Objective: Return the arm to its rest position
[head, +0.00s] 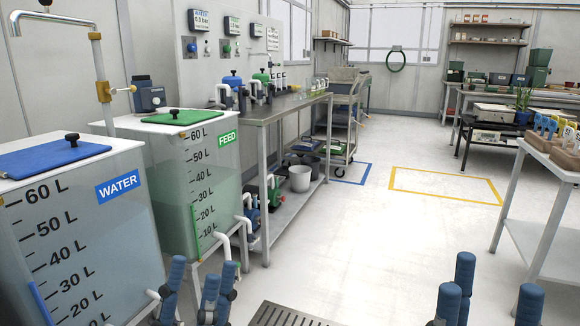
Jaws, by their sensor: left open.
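My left gripper (196,284) is at the bottom edge of the head view, left of centre, in front of the FEED tank. Its blue padded fingers point up and stand apart, with nothing seen between them. My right gripper (494,288) is at the bottom right. Its blue fingers also point up with a wide gap, and I see nothing held in it. Both arms behind the fingers are mostly cut off by the lower edge of the picture.
The WATER tank (75,220) and FEED tank (175,165) stand close on the left. A metal bench (268,112) runs behind them. A white table (545,160) with blue- and yellow-topped items is at the right. The floor (370,235) between is clear, with a drain grate (285,315) in front.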

